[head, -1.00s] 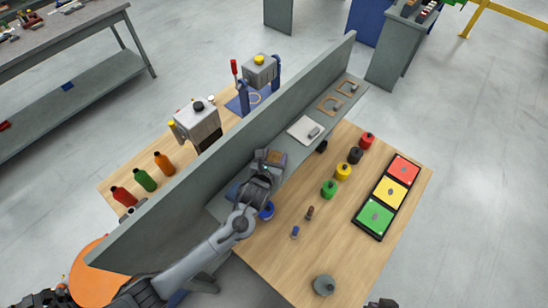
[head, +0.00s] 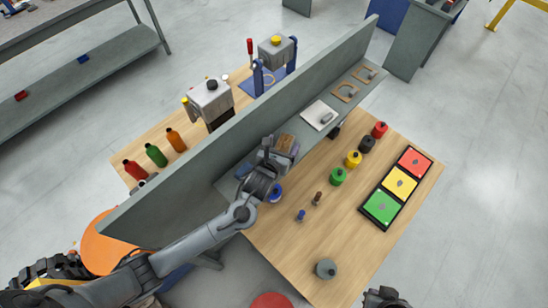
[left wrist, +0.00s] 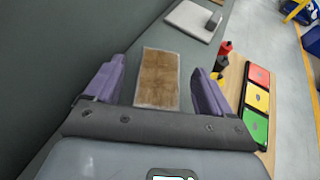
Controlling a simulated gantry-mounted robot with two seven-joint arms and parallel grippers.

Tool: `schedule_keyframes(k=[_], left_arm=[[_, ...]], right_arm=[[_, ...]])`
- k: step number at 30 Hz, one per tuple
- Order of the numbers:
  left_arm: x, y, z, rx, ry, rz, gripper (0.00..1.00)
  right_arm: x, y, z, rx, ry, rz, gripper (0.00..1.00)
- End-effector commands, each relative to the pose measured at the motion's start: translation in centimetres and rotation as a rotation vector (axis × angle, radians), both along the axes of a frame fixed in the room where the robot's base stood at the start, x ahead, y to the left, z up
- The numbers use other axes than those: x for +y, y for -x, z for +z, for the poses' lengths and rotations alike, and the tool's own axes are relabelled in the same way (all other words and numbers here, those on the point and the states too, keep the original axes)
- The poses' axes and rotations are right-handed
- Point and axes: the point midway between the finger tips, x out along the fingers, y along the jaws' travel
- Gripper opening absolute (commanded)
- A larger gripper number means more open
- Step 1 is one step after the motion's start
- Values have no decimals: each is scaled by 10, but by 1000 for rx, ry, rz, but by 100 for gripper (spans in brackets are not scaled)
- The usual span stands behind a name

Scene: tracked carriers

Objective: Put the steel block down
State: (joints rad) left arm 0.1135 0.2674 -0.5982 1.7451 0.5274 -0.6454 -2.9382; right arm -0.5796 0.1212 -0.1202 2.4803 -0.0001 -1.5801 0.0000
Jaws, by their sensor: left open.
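A block with a brown top and pale edges (left wrist: 158,78) lies on the grey shelf between my left gripper's (left wrist: 160,85) two purple fingers. A gap shows on each side of it, so the fingers appear open and apart from it. In the head view, the brown-topped block (head: 286,142) is at the tip of my left gripper (head: 280,152), partly hidden by it. I cannot tell from its top whether it is steel. A small grey metal block (head: 326,118) lies on a white plate (head: 316,110) farther along the shelf. My right gripper (head: 385,298) is cut off at the bottom edge.
A tall grey partition (head: 250,117) runs right behind the shelf. Green, yellow, black and red bottles (head: 353,159) stand on the wooden bench, beside a red, yellow and green tray (head: 381,208). A grey round weight (head: 326,269) is near the front. The bench middle is mostly clear.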

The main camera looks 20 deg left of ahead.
Motion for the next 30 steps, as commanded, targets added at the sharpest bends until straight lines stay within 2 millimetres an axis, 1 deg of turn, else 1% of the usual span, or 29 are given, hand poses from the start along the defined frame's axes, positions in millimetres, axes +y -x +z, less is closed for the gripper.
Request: schedule_keyframes(k=[1, 6, 9, 13, 19, 30], left_arm=[[0, 10, 4, -1, -1, -3, 83], [-1, 40, 16, 0, -1, -3, 83], [-1, 54, 22, 0, 1, -2, 83], [-2, 68, 31, -2, -3, -2, 83], [-1, 78, 33, -1, 0, 0, 83], [-2, 79, 33, 0, 0, 0, 83]], right_arm=[[-1, 0, -1, 0, 2, 1, 0], [-1, 0, -1, 0, 5, 3, 0], [-1, 0, 0, 0, 4, 3, 0], [-1, 0, 5, 1, 4, 2, 0], [0, 0, 8, 1, 0, 0, 0], [1, 0, 8, 1, -6, -4, 0]])
